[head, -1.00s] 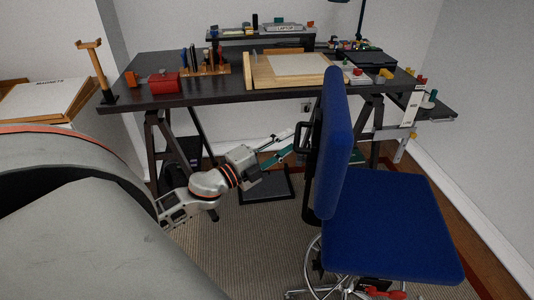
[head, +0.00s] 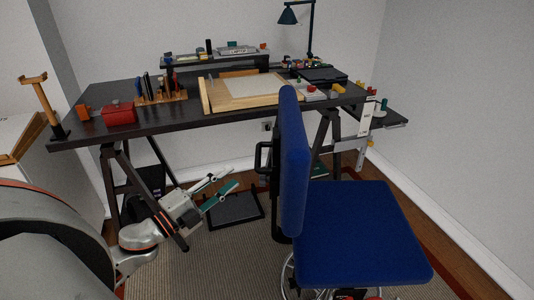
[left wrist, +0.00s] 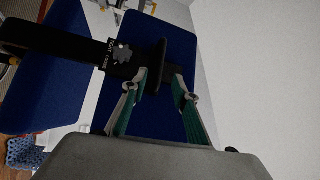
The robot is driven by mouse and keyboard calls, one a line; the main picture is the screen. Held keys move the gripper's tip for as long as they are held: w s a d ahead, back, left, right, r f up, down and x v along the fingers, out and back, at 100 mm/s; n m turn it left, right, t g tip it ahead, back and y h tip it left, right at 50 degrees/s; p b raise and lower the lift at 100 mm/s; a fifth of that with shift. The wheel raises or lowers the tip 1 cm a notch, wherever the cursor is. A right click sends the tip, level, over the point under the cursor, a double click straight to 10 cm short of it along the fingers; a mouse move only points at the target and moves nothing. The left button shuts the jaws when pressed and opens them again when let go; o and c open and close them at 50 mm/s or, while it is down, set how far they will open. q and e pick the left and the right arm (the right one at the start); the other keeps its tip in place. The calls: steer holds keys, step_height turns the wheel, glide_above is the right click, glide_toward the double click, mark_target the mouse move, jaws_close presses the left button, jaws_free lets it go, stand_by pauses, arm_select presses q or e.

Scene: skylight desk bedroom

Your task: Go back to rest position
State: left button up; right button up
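My left gripper (head: 232,177) is in the head view, low in front of the desk and left of the blue chair. Its two green-and-grey fingers are spread apart with nothing held between them. It also shows in the left wrist view (left wrist: 160,80), where the fingers point toward the chair's dark bracket and blue cushion. In the head view a gap lies between the fingertips and the chair (head: 293,165). My right gripper is not in view.
The black desk (head: 170,120) carries a wooden drawing board (head: 250,90), a red box (head: 118,113) and a pen rack (head: 160,92). A lamp (head: 290,15) stands behind. A dark tray-like object (head: 235,210) lies on the floor. Bare carpet (head: 220,260) lies left of the chair.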

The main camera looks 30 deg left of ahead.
arm_select(q)
steer(key=s+d+f+n+g+y, duration=0.25)
steer(key=f+n, duration=0.25)
steer(key=f, duration=0.4)
steer(key=s+d+f+n+g+y, duration=0.15)
steer(key=d+f+n, duration=0.3)
steer(key=f, duration=0.55)
steer(key=s+d+f+n+g+h, duration=0.2)
steer(key=s+d+f+n+g, duration=0.2)
steer(key=s+d+f, duration=0.4)
steer(key=d+f+n, duration=0.1)
steer(key=d+f, duration=0.3)
steer(key=d, duration=0.1)
steer(key=shift+s, duration=0.4)
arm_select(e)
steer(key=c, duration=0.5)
arm_select(q)
steer(key=shift+a+n, duration=0.1)
steer(key=shift+n, duration=0.15)
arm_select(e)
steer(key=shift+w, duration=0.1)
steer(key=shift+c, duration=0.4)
